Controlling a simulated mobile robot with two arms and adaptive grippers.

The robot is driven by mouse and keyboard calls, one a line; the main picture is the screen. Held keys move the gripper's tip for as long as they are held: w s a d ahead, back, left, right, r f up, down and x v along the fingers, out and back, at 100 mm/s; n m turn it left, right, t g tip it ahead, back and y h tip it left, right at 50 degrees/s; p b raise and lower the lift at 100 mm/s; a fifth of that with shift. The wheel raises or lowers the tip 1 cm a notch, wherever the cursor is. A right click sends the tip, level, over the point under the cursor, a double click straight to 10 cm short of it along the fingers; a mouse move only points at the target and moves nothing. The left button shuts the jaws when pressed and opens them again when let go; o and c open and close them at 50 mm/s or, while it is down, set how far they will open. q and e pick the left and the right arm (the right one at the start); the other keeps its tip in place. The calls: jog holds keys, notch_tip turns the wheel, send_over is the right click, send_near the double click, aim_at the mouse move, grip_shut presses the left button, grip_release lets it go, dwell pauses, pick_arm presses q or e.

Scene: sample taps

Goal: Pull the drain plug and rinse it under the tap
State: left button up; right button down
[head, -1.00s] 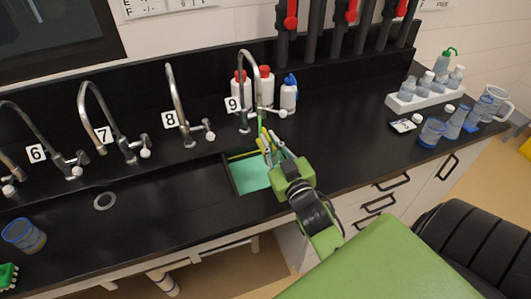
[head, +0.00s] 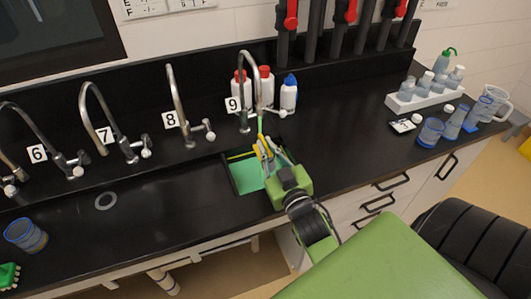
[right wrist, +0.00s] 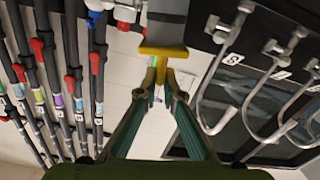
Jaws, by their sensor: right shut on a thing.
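My right gripper (head: 268,152) is over the far right part of the small sink (head: 247,178), below tap 9 (head: 243,90). Its fingertips (right wrist: 160,92) are closed on a yellow piece, which I take to be the drain plug (right wrist: 163,52). In the right wrist view the plug shows a yellow crossbar with a grey block beyond it. A thin pale green streak, probably water, runs from the tap's spout down to the fingertips. The sink has a green inside, and its drain is hidden or too small to tell. My left gripper is not in view.
Taps 8 (head: 178,105), 7 (head: 100,120) and 6 (head: 40,135) stand left along the black counter. Bottles (head: 289,92) stand behind tap 9. A white rack (head: 415,104) and beakers (head: 430,132) are at right. A blue-rimmed beaker (head: 27,236) is at far left.

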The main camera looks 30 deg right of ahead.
jog(key=shift+a+p+v, duration=0.1)
jog(key=shift+a+v, duration=0.1)
jog(key=shift+v, duration=0.75)
jog(key=shift+a+p+v, duration=0.1)
jog(key=shift+a+v, duration=0.1)
jog(key=shift+v, duration=0.8)
jog(key=shift+a+p+v, duration=0.1)
jog(key=shift+a+v, duration=0.1)
jog(key=shift+v, duration=0.75)
jog(key=shift+w+r, duration=0.1)
jog(key=shift+r, duration=0.05)
jog(key=s+a+r+p, duration=0.2)
jog(key=s+r+p, duration=0.1)
jog(key=s+p, duration=0.1)
jog(key=shift+s+a+r, duration=0.15)
jog(key=shift+s+r, duration=0.15)
jog(key=shift+r, duration=0.05)
